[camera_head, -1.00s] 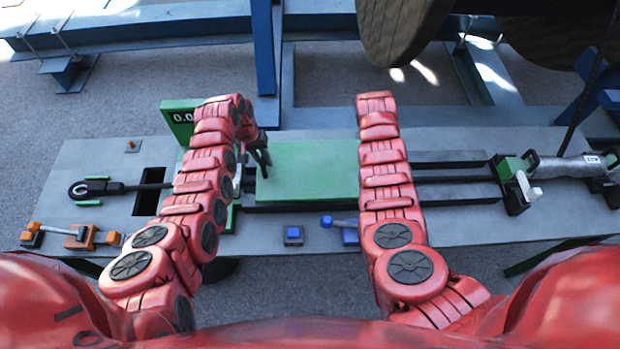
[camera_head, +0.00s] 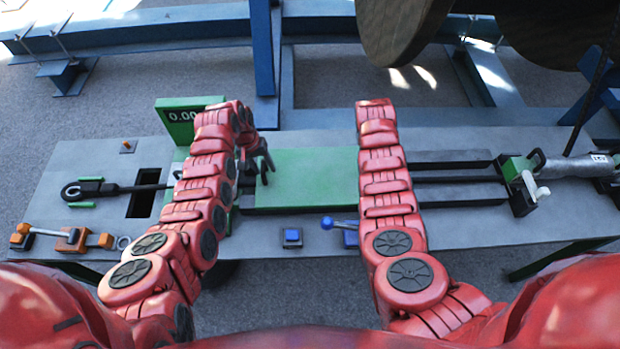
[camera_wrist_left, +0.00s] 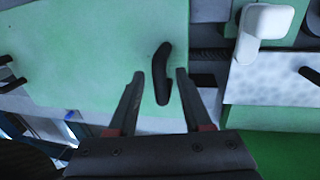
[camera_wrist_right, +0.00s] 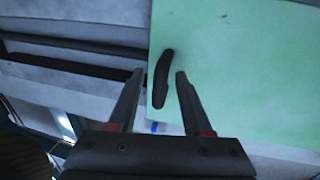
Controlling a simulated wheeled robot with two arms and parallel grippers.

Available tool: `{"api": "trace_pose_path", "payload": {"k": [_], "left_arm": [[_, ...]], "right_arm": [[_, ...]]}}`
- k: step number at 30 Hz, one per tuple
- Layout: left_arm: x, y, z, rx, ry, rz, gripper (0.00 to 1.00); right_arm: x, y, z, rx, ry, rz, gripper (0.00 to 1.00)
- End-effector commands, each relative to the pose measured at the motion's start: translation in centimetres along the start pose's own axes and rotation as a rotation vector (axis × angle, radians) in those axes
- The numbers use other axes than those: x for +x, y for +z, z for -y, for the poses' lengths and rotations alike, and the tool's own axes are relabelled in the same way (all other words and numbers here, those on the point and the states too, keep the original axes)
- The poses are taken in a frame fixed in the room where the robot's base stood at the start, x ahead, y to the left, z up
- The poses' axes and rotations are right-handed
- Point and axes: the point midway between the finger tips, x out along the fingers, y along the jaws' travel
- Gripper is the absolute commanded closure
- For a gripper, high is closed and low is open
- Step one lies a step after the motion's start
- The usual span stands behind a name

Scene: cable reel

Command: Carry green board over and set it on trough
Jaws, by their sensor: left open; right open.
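The green board (camera_head: 310,180) lies flat over the middle of the grey bench, in line with the long dark trough (camera_head: 455,181) whose rails show to its right. I cannot tell what it rests on. My left gripper (camera_head: 263,165) is open at the board's left end. In the left wrist view a dark handle (camera_wrist_left: 162,75) on the board stands between its open fingers (camera_wrist_left: 160,74). In the right wrist view another dark handle (camera_wrist_right: 161,78) stands between my right gripper's open fingers (camera_wrist_right: 160,74). My right arm hides that gripper in the head view.
A green display box (camera_head: 183,118) stands behind my left arm. A clamp with a white lever (camera_head: 530,187) is at the trough's right end. Orange tools (camera_head: 70,240), a blue button (camera_head: 292,236) and a blue lever (camera_head: 340,223) line the front edge. A wooden reel (camera_head: 405,30) overhangs the back.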

Motion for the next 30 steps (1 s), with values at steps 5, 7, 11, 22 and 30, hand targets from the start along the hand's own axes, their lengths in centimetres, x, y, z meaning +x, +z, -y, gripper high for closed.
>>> {"api": "trace_pose_path", "payload": {"k": [5,7,11,22,30], "left_arm": [[-0.6,-0.1,0.0,0.0,0.0,-0.003,0.5],[-1.4,-0.2,0.0,0.0,0.0,-0.005,0.5],[-3.3,-0.1,0.0,-0.001,0.0,-0.005,0.5],[-9.8,0.0,0.1,-0.006,0.008,0.003,0.5],[-11.5,0.0,0.0,-0.004,0.006,0.001,0.5]], "right_arm": [[0.0,0.0,0.0,0.0,0.0,0.0,0.5],[0.0,0.0,0.0,0.0,0.0,0.0,0.5],[0.0,0.0,0.0,0.0,0.0,0.0,0.5],[0.0,0.0,0.0,0.0,0.0,0.0,0.5],[0.0,0.0,0.0,0.0,0.0,0.0,0.5]]}}
